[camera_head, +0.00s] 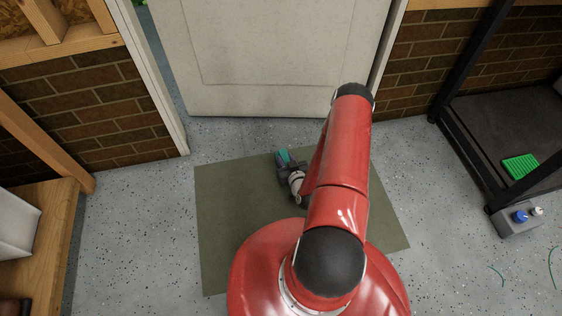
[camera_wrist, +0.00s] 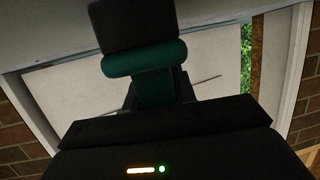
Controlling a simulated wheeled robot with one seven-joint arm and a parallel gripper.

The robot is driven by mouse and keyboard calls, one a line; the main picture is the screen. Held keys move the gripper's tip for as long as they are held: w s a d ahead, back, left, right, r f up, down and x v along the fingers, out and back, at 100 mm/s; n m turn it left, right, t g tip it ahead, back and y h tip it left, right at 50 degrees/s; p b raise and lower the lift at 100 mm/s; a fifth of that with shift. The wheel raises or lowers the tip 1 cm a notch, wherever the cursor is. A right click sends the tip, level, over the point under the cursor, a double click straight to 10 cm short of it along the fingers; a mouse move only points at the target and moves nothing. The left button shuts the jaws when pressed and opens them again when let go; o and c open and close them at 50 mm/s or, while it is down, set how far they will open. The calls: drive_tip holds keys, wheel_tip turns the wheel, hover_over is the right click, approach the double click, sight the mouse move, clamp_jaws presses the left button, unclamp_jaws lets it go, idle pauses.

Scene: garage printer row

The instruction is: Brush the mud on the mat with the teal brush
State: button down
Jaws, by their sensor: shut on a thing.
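The olive green mat (camera_head: 222,215) lies on the floor in front of the door, partly covered by my red arm and base. My gripper (camera_head: 284,164) is over the far part of the mat, shut on the teal brush (camera_head: 283,156). In the wrist view the teal brush (camera_wrist: 145,60) shows between the dark fingers of my gripper (camera_wrist: 155,92), with a dark block at its end. I cannot tell whether the brush touches the mat. No mud shows on the visible part of the mat.
A pale door (camera_head: 270,60) stands just beyond the mat. A wooden bench (camera_head: 50,235) is at the left. A black frame rack (camera_head: 470,150) with a green item (camera_head: 520,166) is at the right, beside a grey box with a blue knob (camera_head: 520,216).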

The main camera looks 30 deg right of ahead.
drive_tip(key=shift+s+d+r, duration=0.1)
drive_tip(key=shift+s+d, duration=0.2)
drive_tip(key=shift+d, duration=0.6)
drive_tip(key=shift+s+d, duration=0.25)
drive_tip(key=shift+d, duration=0.6)
drive_tip(key=shift+s+d+b, duration=0.2)
drive_tip(key=shift+d+b, duration=0.15)
drive_tip(key=shift+d, duration=0.35)
drive_tip(key=shift+s+d+b, duration=0.2)
drive_tip(key=shift+d+b, duration=0.1)
drive_tip(key=shift+d, duration=0.35)
drive_tip(key=shift+w+a+f, duration=0.1)
drive_tip(key=shift+w+a, duration=0.15)
drive_tip(key=shift+a, duration=0.75)
drive_tip(key=shift+w+a+f, duration=0.1)
drive_tip(key=shift+w+a, duration=0.15)
drive_tip(key=shift+a, duration=0.7)
drive_tip(key=shift+w+a+r, duration=0.1)
drive_tip(key=shift+w+a, duration=0.15)
drive_tip(key=shift+a, duration=0.55)
drive_tip(key=shift+w+a+r, duration=0.1)
drive_tip(key=shift+w+a, duration=0.15)
drive_tip(key=shift+a, duration=0.55)
drive_tip(key=shift+w+a, duration=0.25)
drive_tip(key=shift+a, duration=0.55)
drive_tip(key=shift+d+r+p, duration=0.1)
drive_tip(key=shift+r+p, duration=2.25)
drive_tip(key=shift+r, duration=0.7)
drive_tip(key=shift+r+p, duration=1.05)
drive_tip(key=shift+r, duration=0.45)
